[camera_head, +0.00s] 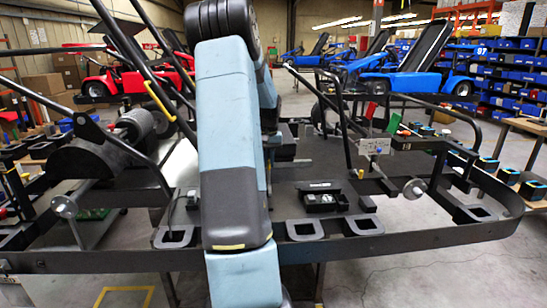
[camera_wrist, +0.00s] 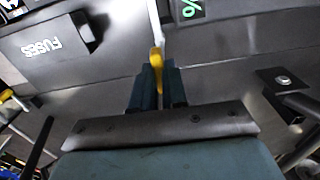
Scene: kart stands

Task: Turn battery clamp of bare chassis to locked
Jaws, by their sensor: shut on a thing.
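The bare chassis (camera_head: 400,237) is a black frame with a dark floor, spread across the head view on a stand. In the wrist view, my gripper (camera_wrist: 158,74) is shut on a slim yellow handle (camera_wrist: 156,56), which looks like the battery clamp's lever. Its end shows between and just beyond the dark blue fingers. A pale bar runs on from it to the top edge. Whether the clamp is at locked cannot be told. In the head view my arm covers the middle of the chassis, and my gripper and the clamp are hidden behind it.
A grey panel marked FUSES (camera_wrist: 50,45) lies left of my gripper in the wrist view, and a green percent display (camera_wrist: 190,9) lies above it. A dark bracket (camera_wrist: 283,82) stands at right. A black box (camera_head: 323,199) sits on the chassis floor. Steering wheel-less tubes rise nearby.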

